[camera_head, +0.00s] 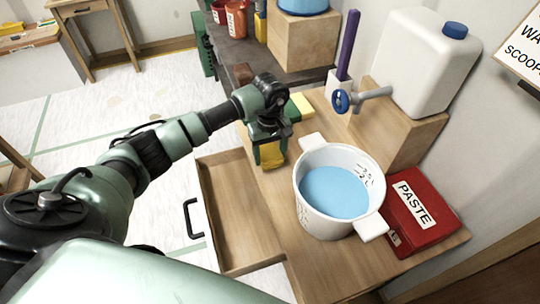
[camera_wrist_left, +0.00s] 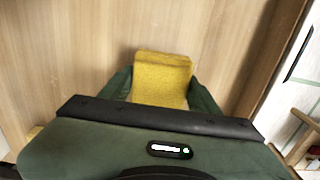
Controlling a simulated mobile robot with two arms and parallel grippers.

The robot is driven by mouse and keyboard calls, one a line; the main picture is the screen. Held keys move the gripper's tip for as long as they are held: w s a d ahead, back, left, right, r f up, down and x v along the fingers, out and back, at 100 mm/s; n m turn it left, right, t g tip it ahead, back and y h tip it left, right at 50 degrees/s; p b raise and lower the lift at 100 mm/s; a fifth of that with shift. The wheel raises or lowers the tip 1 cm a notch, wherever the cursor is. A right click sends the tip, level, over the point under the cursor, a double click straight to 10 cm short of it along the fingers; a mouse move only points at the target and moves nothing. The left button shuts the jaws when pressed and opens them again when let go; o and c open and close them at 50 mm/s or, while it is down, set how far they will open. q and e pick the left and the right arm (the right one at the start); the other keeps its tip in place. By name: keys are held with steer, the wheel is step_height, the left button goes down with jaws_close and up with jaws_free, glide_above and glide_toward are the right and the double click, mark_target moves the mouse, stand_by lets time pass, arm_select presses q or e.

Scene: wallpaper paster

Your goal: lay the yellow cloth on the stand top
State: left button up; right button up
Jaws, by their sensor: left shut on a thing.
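My left gripper (camera_head: 268,145) is shut on the yellow cloth (camera_head: 271,155), which shows as a small folded piece at the fingertips. In the left wrist view the cloth (camera_wrist_left: 162,78) sticks out between the two fingers (camera_wrist_left: 160,92), with wood behind it. The gripper is at the left edge of the wooden stand top (camera_head: 285,200), near the back end of the open drawer. I cannot tell whether the cloth touches the wood. My right gripper is not in view.
A white bucket of blue liquid (camera_head: 335,192) and a red PASTE box (camera_head: 420,212) stand on the stand top. The open drawer (camera_head: 235,205) looks empty. A yellow and green sponge (camera_head: 298,107) lies behind the gripper. A white tank (camera_head: 425,65) with a blue-handled tap (camera_head: 342,101) stands behind.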

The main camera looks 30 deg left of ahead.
arm_select(q)
steer(key=shift+f, duration=0.9)
steer(key=o, duration=1.5)
